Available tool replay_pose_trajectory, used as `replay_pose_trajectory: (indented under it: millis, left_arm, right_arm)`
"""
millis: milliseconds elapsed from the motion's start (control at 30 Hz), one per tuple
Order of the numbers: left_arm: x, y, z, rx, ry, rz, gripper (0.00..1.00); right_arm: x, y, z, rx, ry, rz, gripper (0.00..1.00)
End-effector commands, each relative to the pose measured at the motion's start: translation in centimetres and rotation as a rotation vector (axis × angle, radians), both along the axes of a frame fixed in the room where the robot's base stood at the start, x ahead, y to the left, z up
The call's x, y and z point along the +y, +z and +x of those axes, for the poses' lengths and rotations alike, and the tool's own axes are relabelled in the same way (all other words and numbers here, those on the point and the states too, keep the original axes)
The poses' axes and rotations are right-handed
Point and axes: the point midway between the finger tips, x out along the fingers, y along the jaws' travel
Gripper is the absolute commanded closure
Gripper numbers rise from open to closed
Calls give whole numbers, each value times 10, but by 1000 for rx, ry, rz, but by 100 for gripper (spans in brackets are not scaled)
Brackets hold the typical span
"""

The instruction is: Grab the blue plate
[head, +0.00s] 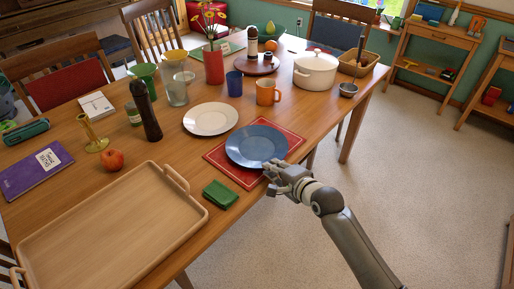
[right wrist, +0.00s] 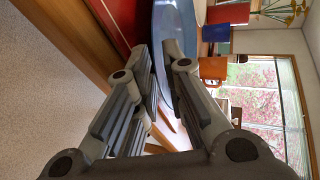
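The blue plate (head: 256,146) lies over a red placemat (head: 232,172) near the table's right edge. My right gripper (head: 272,172) is at the plate's near right rim. In the right wrist view the blue plate (right wrist: 172,15) runs between the fingertips of the right gripper (right wrist: 158,55), one finger on each side of its rim. The fingers are close together and look shut on the rim. Whether the plate is slightly off the mat cannot be told. My left gripper is not in view.
A white plate (head: 211,119) lies just behind the blue one. An orange mug (head: 268,93), a blue cup (head: 234,83) and a white pot (head: 315,71) stand farther back. A green cloth (head: 220,195) and a wooden tray (head: 105,243) lie at the left. Open floor lies right of the table.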

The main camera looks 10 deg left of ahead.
Motion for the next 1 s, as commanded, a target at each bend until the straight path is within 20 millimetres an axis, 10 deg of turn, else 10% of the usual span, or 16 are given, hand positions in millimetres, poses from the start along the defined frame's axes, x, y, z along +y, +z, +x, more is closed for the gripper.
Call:
replay_pose_trajectory:
  millis: [1000]
  left_arm:
    - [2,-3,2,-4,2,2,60]
  right_arm:
    - [16,-10,21,-4,1,0,100]
